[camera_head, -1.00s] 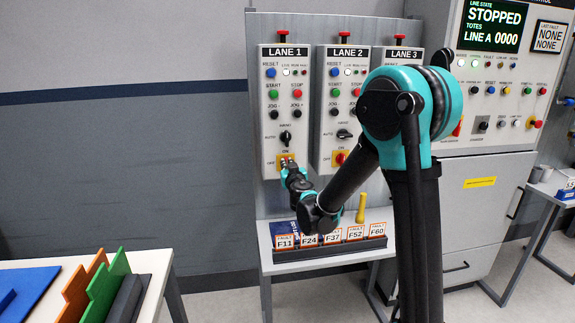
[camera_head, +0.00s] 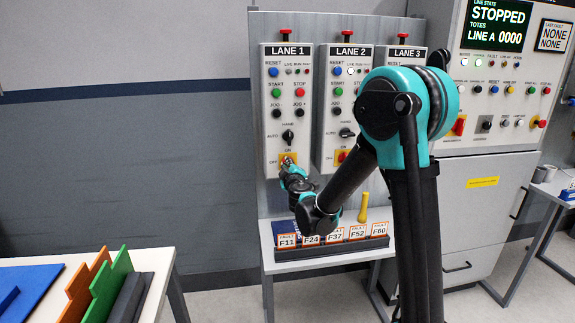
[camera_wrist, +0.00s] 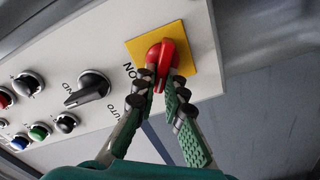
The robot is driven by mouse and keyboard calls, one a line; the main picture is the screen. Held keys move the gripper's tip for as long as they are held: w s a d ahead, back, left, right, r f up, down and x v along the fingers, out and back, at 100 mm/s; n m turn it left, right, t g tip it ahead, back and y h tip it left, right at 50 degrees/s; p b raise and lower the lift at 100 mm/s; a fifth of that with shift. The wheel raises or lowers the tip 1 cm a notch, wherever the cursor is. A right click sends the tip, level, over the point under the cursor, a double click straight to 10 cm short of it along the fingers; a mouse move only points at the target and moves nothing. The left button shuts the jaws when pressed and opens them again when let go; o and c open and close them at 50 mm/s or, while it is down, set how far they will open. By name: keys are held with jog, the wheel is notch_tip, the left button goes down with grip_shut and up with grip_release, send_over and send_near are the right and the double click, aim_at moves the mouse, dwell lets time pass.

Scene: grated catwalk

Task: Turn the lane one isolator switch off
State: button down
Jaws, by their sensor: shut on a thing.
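The lane one isolator is a red rotary knob (camera_wrist: 161,60) on a yellow plate (camera_wrist: 190,60) at the foot of the LANE 1 panel (camera_head: 288,100). ON is printed above the plate and OFF to its left in the head view. My gripper (camera_wrist: 166,80) is shut on the knob, one finger on each side of its grip. In the wrist view the grip runs down between the fingers and does not point at the ON label. In the head view my gripper (camera_head: 288,168) covers most of the knob. The LANE 1 live lamp (camera_head: 288,72) looks dark.
The LANE 2 panel (camera_head: 344,110) stands close on the right, its live lamp lit. A black selector knob (camera_wrist: 88,90) sits near my fingers. Below is a shelf with fault cards (camera_head: 335,238) and a yellow-handled tool (camera_head: 362,208). A table (camera_head: 150,262) stands at lower left.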

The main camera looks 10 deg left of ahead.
jog(key=n, duration=0.6)
jog(key=shift+s+a+f+n, duration=0.1)
jog(key=shift+a+f+n, duration=0.05)
jog(key=shift+f+n, duration=0.2)
dwell(0.5)
jog(key=c, duration=1.6)
grip_release()
jog(key=v, duration=1.2)
